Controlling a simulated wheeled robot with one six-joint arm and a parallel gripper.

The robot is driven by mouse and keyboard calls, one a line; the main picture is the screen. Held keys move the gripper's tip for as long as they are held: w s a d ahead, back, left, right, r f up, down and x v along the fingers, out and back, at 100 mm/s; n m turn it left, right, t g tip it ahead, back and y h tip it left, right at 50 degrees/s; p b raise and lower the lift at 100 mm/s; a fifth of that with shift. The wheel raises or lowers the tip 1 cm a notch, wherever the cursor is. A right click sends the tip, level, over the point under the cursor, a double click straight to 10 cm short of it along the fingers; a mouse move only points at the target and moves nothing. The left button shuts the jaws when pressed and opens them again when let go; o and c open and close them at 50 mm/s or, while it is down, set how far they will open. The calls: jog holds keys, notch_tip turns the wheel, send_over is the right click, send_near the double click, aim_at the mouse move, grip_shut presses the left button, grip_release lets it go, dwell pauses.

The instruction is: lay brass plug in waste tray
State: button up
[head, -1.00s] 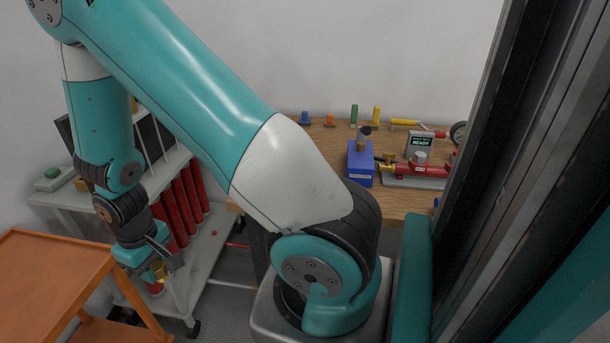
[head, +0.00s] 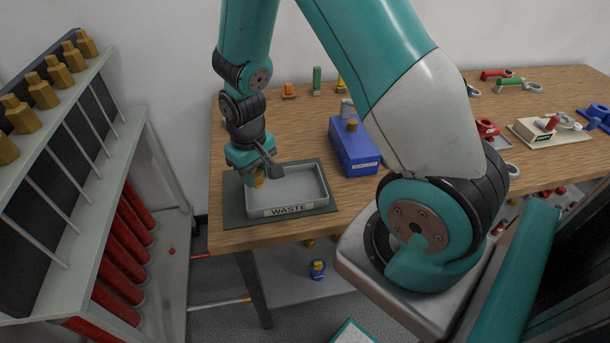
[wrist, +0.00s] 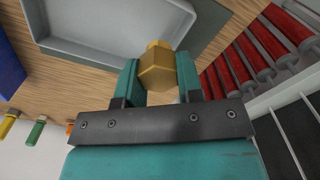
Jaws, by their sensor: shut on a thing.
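The brass plug (wrist: 157,68) is a gold-coloured hex piece held between the two fingers of my gripper (wrist: 160,82) in the wrist view. In the head view my gripper (head: 262,172) is over the left part of the waste tray, with the brass plug (head: 258,178) partly hidden by the fingers. The waste tray (head: 315,188) is a grey shallow tray labelled WASTE, on a dark mat at the table's left end. It also shows in the wrist view (wrist: 125,50). I cannot tell whether the plug touches the tray floor.
A blue box (head: 355,150) stands right of the tray on the wooden table (head: 232,240). A rack (head: 155,165) with several brass plugs on top and red cylinders below stands at left. Small coloured valves (head: 317,80) stand along the back edge. A gap separates rack and table.

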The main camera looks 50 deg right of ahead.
jog(key=d+r, duration=0.4)
jog(key=r, duration=0.2)
notch_tip(320, 180, up, 6)
jog(key=f+m, duration=0.1)
send_over(283, 191)
notch_tip(283, 191, down, 18)
jog(key=shift+f+p, duration=0.2)
jog(key=shift+p, duration=0.55)
jog(key=shift+f, duration=0.2)
jog(key=o, duration=1)
jog(key=shift+r, duration=0.15)
